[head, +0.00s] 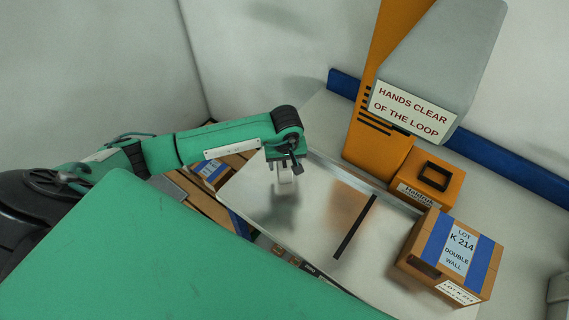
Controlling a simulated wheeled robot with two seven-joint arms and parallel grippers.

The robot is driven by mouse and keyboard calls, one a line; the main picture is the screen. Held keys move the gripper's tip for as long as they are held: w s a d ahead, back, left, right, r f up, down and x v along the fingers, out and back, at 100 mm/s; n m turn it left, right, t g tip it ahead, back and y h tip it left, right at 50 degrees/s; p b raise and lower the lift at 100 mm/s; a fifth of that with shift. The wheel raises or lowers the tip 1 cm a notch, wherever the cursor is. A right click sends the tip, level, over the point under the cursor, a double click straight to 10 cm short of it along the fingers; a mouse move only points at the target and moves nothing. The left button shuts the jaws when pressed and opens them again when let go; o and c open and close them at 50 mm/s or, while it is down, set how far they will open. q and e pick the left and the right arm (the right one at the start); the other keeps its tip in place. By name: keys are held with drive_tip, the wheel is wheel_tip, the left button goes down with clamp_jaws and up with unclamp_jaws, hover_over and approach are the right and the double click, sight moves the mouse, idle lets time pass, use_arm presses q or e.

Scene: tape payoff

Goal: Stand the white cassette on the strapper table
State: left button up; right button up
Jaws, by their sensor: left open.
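The strapper table (318,222) has a shiny metal top with a long dark slot across it. My left gripper (285,174) hangs over the table's left part, pointing down, with its jaws open. A small whitish upright piece shows between and just below the jaws. I cannot tell whether it is the white cassette or a pale fingertip, nor whether it touches the metal. No other white cassette stands out in view. My right gripper is not in view.
A brown box with blue bands (452,256) stands on the table's right side. Behind it are an orange unit (428,180) and the orange column with its warning sign (414,107). Another box (212,171) lies on slats at left. Bare metal lies around the slot.

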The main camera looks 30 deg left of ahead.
sight(285, 167)
use_arm(q)
wheel_tip(285, 167, up, 11)
drive_tip(key=s+b, duration=0.1)
drive_tip(key=b, duration=0.2)
drive_tip(key=shift+d+b, duration=0.35)
drive_tip(key=shift+b, duration=0.05)
